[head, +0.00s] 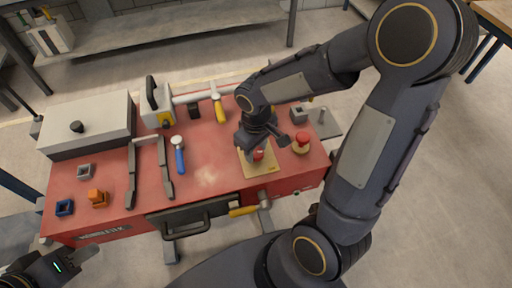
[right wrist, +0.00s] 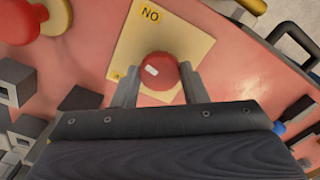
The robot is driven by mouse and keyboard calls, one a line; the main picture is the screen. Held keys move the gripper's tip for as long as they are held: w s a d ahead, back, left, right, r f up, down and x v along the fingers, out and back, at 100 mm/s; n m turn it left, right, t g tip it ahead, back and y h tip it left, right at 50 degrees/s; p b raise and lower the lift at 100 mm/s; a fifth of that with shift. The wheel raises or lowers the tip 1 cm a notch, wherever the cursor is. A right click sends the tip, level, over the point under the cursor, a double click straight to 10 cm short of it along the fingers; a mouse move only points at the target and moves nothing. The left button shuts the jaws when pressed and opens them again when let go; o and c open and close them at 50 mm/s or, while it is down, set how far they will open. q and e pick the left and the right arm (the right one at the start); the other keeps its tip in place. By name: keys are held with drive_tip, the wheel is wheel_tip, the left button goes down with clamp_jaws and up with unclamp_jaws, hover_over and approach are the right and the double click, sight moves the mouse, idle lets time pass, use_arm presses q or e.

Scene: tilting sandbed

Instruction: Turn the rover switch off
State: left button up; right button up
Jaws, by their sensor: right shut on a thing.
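The rover switch is a round red knob (head: 259,155) on a square yellow plate (head: 254,171) at the right part of the red bench top. In the right wrist view the knob (right wrist: 159,72) has a small white mark on its upper left. A yellow label (right wrist: 150,14) at the plate's far edge reads like an upside-down ON; a smaller label (right wrist: 116,76) sits at its left corner. My right gripper (right wrist: 160,86) is shut on the knob from above, a finger on each side. My left gripper (head: 82,257) is at the lower left, away from the switch; its opening is unclear.
A red mushroom button (head: 302,138) on a yellow base stands close right of the plate. Behind are a yellow-handled hammer (head: 218,106) and grey blocks. A blue-handled tool (head: 179,158), black rails (head: 148,168) and a grey box (head: 90,122) lie left.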

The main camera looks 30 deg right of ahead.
sight(256, 152)
drive_tip(key=n, duration=0.5)
drive_tip(key=shift+r+n+p, duration=0.1)
drive_tip(key=shift+n+p, duration=0.2)
drive_tip(key=n+p, duration=0.1)
drive_tip(key=n, duration=0.4)
drive_tip(key=shift+n, duration=0.4)
drive_tip(key=o, duration=1)
drive_tip(key=shift+c, duration=0.2)
wheel_tip(256, 152, up, 8)
drive_tip(key=shift+f+p, duration=0.15)
drive_tip(key=shift+p, duration=0.25)
